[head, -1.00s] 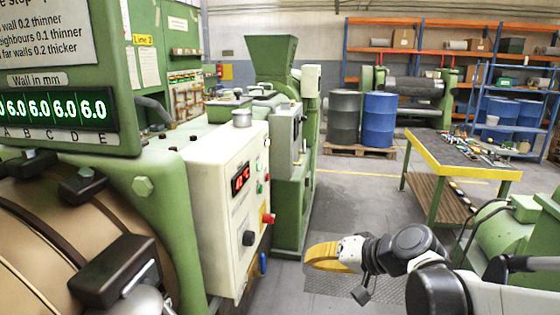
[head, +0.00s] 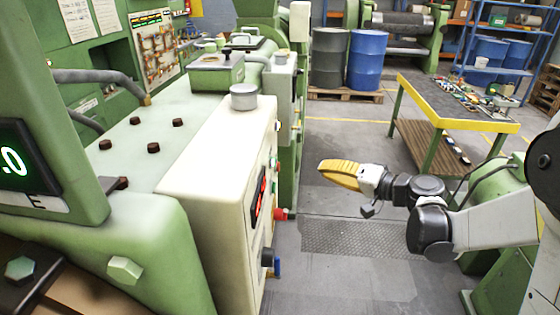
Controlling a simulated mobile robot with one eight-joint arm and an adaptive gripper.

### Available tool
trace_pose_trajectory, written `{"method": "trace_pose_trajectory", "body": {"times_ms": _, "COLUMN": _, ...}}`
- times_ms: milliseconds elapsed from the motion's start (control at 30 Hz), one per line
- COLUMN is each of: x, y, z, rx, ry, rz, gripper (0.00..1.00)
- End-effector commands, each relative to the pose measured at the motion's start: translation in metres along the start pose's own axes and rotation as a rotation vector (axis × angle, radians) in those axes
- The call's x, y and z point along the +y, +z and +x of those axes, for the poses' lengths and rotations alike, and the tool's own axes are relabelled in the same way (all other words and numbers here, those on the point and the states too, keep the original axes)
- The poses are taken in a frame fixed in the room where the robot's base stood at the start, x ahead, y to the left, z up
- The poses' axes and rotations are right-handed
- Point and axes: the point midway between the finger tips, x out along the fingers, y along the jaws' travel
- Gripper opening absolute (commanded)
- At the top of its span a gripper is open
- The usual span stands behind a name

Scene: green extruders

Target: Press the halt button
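The white control box (head: 228,165) stands on the near green extruder, left of centre in the head view. A red button (head: 281,214) sticks out of its right-hand face, seen nearly edge-on. It looks like the halt button, but I can read no label. A red display and small green and red buttons are above it, and a black knob (head: 267,257) is below. My gripper (head: 322,170), with yellow fingers, is in the aisle right of the box, pointing left toward it and apart from it. The fingers overlap in this view, so their opening does not show.
A yellow-edged table (head: 455,125) with tools stands on the right. Blue (head: 366,60) and dark drums stand on a pallet behind. The aisle floor (head: 340,265) between the box and my arm is clear. Green machinery (head: 495,180) is at right.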

Motion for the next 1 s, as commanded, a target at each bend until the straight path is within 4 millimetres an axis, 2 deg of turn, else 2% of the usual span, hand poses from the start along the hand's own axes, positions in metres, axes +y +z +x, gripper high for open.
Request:
{"method": "trace_pose_trajectory", "body": {"times_ms": 367, "x": -0.005, "y": 0.005, "z": 0.009, "rx": -0.001, "ry": 0.001, "rz": -0.001, "gripper": 0.0}}
{"method": "trace_pose_trajectory", "body": {"times_ms": 800, "x": -0.03, "y": 0.031, "z": 0.056, "rx": -0.002, "ry": 0.001, "rz": -0.001, "gripper": 0.0}}
{"method": "trace_pose_trajectory", "body": {"times_ms": 1000, "x": -0.036, "y": 0.037, "z": 0.068, "rx": -0.001, "ry": 0.001, "rz": 0.0, "gripper": 0.0}}
